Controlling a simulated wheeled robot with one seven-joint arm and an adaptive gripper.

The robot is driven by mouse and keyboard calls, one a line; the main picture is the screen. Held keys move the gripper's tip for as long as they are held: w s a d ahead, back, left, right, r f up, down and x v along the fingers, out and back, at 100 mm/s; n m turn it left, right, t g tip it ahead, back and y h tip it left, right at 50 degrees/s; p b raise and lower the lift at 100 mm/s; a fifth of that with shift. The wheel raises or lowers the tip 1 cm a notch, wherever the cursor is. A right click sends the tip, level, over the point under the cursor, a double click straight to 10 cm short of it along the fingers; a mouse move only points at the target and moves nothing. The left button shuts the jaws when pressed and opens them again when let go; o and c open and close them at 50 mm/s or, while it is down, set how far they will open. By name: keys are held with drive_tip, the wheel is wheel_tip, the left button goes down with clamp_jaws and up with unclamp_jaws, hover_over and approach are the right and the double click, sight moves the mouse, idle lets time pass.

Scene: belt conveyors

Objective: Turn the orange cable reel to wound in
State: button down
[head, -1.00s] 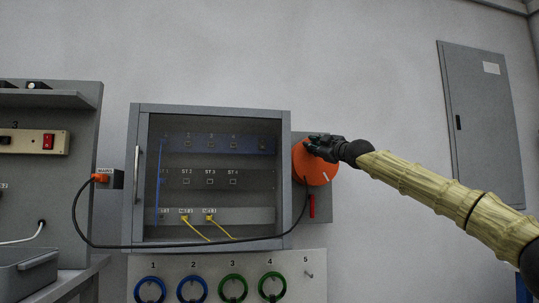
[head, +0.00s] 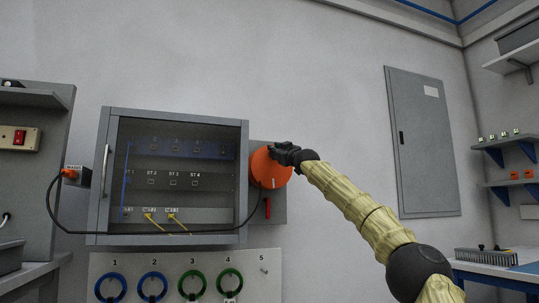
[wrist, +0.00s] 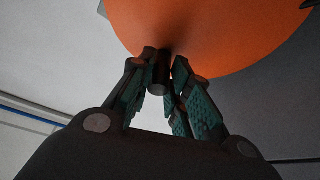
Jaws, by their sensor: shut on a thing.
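The orange cable reel (head: 264,176) is a round disc on a grey wall plate, right of the glass-fronted cabinet. A short white mark (head: 275,184) shows on its lower face. My gripper (head: 277,149) is at the reel's upper right part. In the wrist view the reel (wrist: 215,35) fills the top, and my gripper (wrist: 163,63) is shut on a short dark handle (wrist: 158,82) that stands out from the reel's face. A black cable (head: 150,232) runs in a slack loop below the cabinet to an orange plug (head: 69,174) at the left.
The cabinet (head: 112,175) has its glass door shut, with yellow cables inside. A red handle (head: 267,208) hangs just below the reel. Blue and green rings hang on a panel (head: 255,290) below. A grey wall box (head: 420,150) and a bench (head: 495,275) stand right.

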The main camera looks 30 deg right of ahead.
drive_tip(key=shift+w+a, duration=0.1)
drive_tip(key=shift+a, duration=0.15)
drive_tip(key=c, duration=1.3)
unclamp_jaws()
drive_tip(key=shift+w, duration=0.15)
drive_tip(key=shift+c, duration=0.2)
drive_tip(key=shift+d, duration=0.15)
drive_tip(key=shift+s, duration=0.2)
drive_tip(key=shift+s+f, duration=0.2)
drive_tip(key=shift+s, duration=0.3)
